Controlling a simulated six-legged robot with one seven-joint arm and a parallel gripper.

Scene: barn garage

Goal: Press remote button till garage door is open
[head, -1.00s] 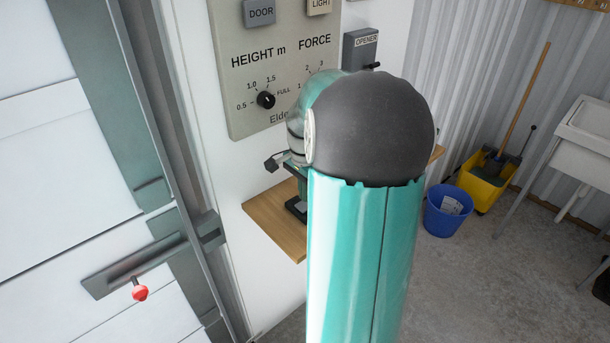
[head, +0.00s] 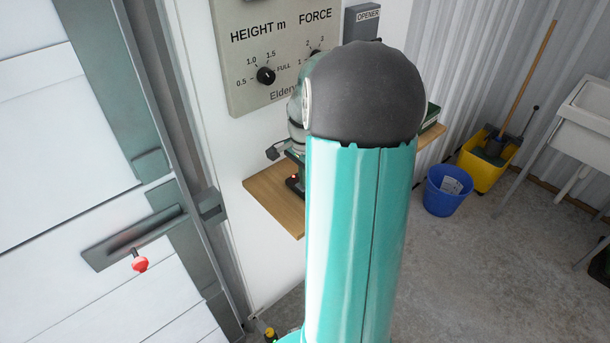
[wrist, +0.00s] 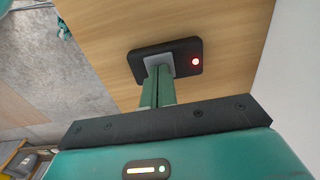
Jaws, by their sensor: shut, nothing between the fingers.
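The remote is a small black box (wrist: 184,50) with a lit red light, lying on a wooden shelf (wrist: 230,24) in the wrist view. My gripper (wrist: 160,68) is shut and empty, its green fingers pointing at the middle of the remote. A pale grey piece shows at the fingertips and hides that part of the remote; I cannot tell whether the button is pressed down. The garage door (head: 60,120) stands at left with white panels, a latch bar and a red knob.
A control panel (head: 240,75) with HEIGHT and FORCE dials is on the wall above the shelf (head: 270,200). An OPENER box (head: 362,20) is beside it. A blue bucket (head: 443,192), a yellow mop bucket (head: 484,165) and a sink (head: 590,115) stand right. Floor between is clear.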

